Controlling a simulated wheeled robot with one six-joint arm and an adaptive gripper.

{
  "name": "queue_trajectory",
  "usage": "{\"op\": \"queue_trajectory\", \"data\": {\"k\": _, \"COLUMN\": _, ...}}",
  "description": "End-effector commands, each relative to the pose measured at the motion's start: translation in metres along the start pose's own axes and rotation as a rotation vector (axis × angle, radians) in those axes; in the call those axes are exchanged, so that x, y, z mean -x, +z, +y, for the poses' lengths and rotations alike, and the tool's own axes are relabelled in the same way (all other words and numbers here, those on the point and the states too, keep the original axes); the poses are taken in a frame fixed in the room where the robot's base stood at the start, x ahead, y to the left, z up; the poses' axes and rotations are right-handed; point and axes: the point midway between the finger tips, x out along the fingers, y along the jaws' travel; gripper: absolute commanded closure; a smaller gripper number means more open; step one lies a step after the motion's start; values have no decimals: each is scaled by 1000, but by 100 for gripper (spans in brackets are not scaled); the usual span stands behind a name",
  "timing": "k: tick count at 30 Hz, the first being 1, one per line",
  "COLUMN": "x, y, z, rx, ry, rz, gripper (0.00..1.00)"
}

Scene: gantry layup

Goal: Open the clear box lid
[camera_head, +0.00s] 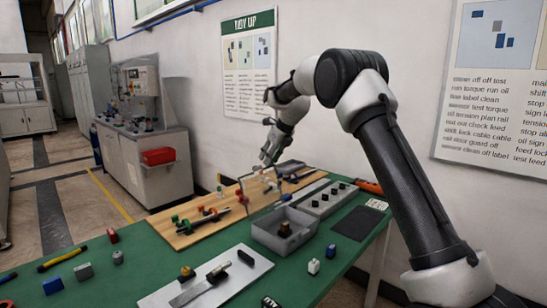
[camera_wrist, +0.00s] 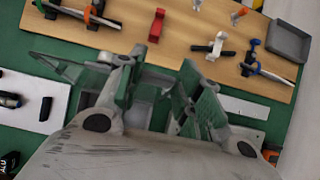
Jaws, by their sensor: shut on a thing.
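The grey box (camera_head: 268,234) stands on the green table, with a dark block (camera_head: 285,229) inside it. Its clear lid (camera_head: 260,190) is raised and steeply tilted above the far side of the box, so the box top is uncovered. My gripper (camera_head: 268,160) is at the lid's upper edge and shut on it. In the wrist view, my gripper's fingers (camera_wrist: 162,88) stand either side of see-through material. The exact contact on the lid is too small to tell.
A wooden board (camera_head: 190,232) with clamps and small parts lies behind the box. A grey strip with black knobs (camera_head: 325,199) is to its right. A white board (camera_head: 205,280) lies in front, and a dark mat (camera_head: 357,223) at the right. Small blocks stand near the front.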

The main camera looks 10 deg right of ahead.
Motion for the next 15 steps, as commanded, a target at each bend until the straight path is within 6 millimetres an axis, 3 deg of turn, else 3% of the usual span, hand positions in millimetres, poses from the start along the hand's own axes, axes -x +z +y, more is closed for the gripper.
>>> {"op": "queue_trajectory", "data": {"k": 13, "x": 1, "y": 6, "z": 0, "rx": 3, "ry": -5, "rz": 0, "gripper": 100}}
{"op": "queue_trajectory", "data": {"k": 14, "x": 1, "y": 6, "z": 0, "rx": 3, "ry": -5, "rz": -1, "gripper": 61}}
{"op": "queue_trajectory", "data": {"k": 15, "x": 1, "y": 5, "z": 0, "rx": 3, "ry": -5, "rz": 0, "gripper": 54}}
